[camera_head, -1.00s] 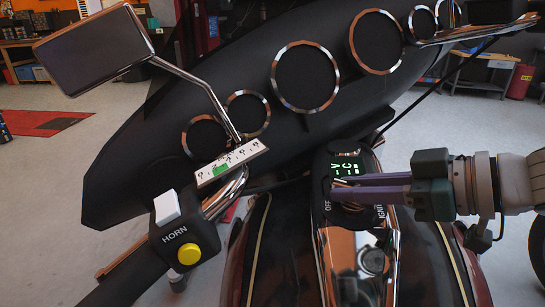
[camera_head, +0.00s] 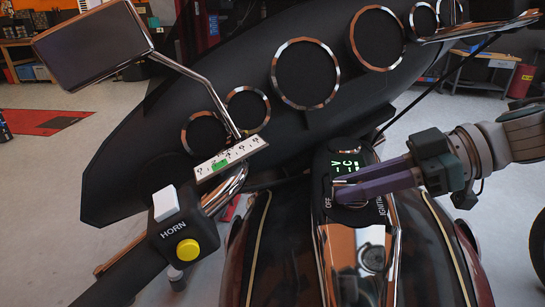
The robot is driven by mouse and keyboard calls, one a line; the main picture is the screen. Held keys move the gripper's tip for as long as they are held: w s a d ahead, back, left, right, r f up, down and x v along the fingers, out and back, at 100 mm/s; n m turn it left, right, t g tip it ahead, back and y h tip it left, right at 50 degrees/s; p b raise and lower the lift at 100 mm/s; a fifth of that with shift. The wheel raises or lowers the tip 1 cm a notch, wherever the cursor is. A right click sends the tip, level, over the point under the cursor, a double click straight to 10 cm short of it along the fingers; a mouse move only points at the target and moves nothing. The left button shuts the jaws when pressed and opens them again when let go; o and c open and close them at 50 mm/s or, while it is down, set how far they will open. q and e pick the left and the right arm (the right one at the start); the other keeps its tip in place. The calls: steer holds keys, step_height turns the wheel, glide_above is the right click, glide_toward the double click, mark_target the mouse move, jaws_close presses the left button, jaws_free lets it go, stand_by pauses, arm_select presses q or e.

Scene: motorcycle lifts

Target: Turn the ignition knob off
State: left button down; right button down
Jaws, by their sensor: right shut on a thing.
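The ignition panel (camera_head: 328,222) is a black plate on top of the motorcycle's tank, with a lit green display (camera_head: 346,167) and white lettering. "OFF" shows at its left and part of "IGNITION" at its right. My right gripper (camera_head: 340,191) comes in from the right with its purple fingers over the panel, tips close to the "OFF" mark. It is shut on the ignition knob, which the fingers mostly hide, so its exact angle cannot be told. My left gripper is not in view.
The left handlebar carries a horn box (camera_head: 182,237) with a yellow button and white switch. A mirror (camera_head: 92,47) and dark fairing with round chrome-ringed gauges (camera_head: 305,73) stand behind the panel. Chrome tank trim (camera_head: 350,265) lies in front.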

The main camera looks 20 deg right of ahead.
stand_by(0.3)
steer(key=c, duration=0.8)
jaws_free()
steer(key=shift+o, duration=0.2)
steer(key=v, duration=0.9)
steer(key=shift+s+d+r, duration=0.15)
steer(key=shift+d+r, duration=0.05)
steer(key=shift+d, duration=0.15)
